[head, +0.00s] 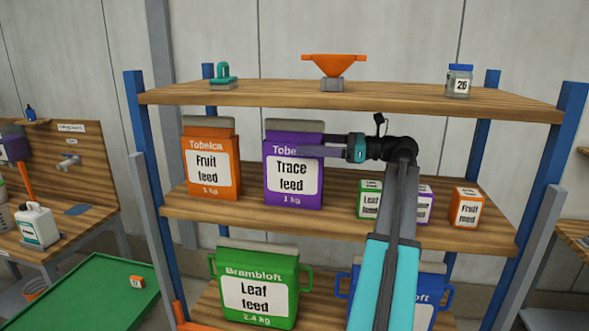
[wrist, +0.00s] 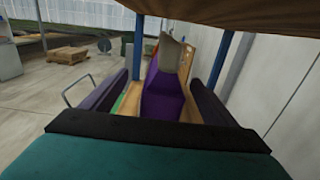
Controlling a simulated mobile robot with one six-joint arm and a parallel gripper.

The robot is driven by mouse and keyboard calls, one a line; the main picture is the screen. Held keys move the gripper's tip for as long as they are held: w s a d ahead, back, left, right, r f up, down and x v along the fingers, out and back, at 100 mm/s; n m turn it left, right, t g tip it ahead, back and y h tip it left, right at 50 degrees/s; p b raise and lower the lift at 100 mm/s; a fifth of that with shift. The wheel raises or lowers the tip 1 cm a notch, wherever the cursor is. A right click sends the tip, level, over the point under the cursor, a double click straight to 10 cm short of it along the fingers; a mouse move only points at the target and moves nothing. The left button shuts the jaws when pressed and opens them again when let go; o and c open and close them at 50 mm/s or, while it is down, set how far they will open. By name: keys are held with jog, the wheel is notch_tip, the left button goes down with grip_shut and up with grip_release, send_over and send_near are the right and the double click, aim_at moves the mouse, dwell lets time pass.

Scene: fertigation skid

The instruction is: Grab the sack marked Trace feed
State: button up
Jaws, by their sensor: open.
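The purple sack marked Trace feed (head: 293,185) stands upright on the middle shelf, its grey folded top showing. My gripper (head: 302,151) reaches in from the right at the height of the sack's upper part. One finger crosses in front of the brand name; the other finger is hidden behind the sack in the head view. In the wrist view the purple sack (wrist: 165,98) stands between the two spread fingers of my gripper (wrist: 160,82). The jaws are open, and I cannot tell whether either finger touches the sack.
An orange Fruit feed sack (head: 211,170) stands left of it. Small Leaf feed (head: 369,199) and Fruit feed (head: 466,207) boxes stand to the right. The upper shelf (head: 400,97) runs close above. A green Leaf feed sack (head: 258,285) is on the lower shelf.

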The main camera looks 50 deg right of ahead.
aim_at(294, 141)
jog(key=shift+w, duration=0.15)
jog(key=shift+p+x, duration=0.85)
jog(key=shift+x, duration=0.2)
jog(key=shift+p+x, duration=0.5)
jog(key=shift+x, duration=0.95)
jog(key=shift+w+d, duration=0.1)
jog(key=shift+d, duration=0.05)
jog(key=c, duration=1.9)
grip_shut()
jog(key=shift+r, duration=0.15)
